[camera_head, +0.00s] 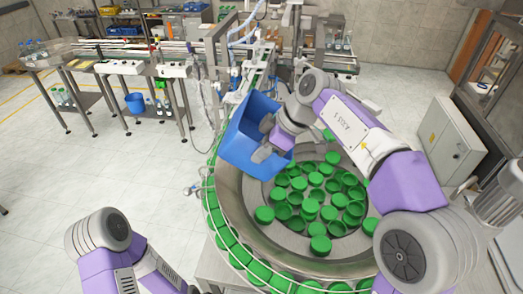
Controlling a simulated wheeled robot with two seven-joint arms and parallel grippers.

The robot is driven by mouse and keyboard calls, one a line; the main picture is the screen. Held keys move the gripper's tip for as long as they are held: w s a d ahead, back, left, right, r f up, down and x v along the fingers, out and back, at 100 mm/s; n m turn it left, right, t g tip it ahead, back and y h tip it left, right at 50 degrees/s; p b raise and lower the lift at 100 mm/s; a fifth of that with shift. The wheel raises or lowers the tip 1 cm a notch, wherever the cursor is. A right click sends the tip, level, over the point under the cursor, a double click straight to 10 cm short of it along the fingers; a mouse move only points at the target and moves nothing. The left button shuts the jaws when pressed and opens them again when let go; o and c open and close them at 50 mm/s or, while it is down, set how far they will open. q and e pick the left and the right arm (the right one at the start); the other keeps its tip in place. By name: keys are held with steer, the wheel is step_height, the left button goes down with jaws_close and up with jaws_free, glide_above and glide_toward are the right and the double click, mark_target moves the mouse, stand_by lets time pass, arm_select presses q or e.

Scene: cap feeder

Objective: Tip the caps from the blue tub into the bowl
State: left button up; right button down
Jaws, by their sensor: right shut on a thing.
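The blue tub (246,135) is tilted over the left back part of the round metal bowl (228,188). My right gripper (265,150) is shut on the tub at its near right side. Many green caps (315,205) lie loose in the bowl, mostly in its middle and right. A few caps lie just below and right of the tub.
A ring of green caps (226,236) runs around the bowl's outer edge. A steel table (115,68) stands at the back left, with a blue bucket (134,103) beneath it. A grey cabinet (450,140) stands at the right. The floor at left is clear.

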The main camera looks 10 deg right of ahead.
steer(key=shift+d+y, duration=0.3)
steer(key=shift+y, duration=0.2)
steer(key=y, duration=0.1)
steer(key=d+t+y, duration=0.1)
steer(key=y, duration=0.2)
steer(key=shift+s+d+f+t+y, duration=0.3)
steer(key=shift+d, duration=0.05)
steer(key=shift+s+d+f+t+y+b, duration=0.15)
steer(key=shift+d+y+b, duration=0.1)
steer(key=shift+y+b, duration=0.3)
steer(key=shift+d+f+t+y+b, duration=0.1)
steer(key=shift+d+t+y+b, duration=0.2)
steer(key=shift+b, duration=0.4)
steer(key=shift+s+d+r+t+y+b, duration=0.15)
steer(key=shift+d+y+b, duration=0.2)
steer(key=shift+y+b, duration=0.45)
steer(key=shift+s+d+f+t+y+b, duration=0.1)
steer(key=shift+d+y+b, duration=0.25)
steer(key=shift+y+b, duration=0.45)
steer(key=shift+r, duration=0.1)
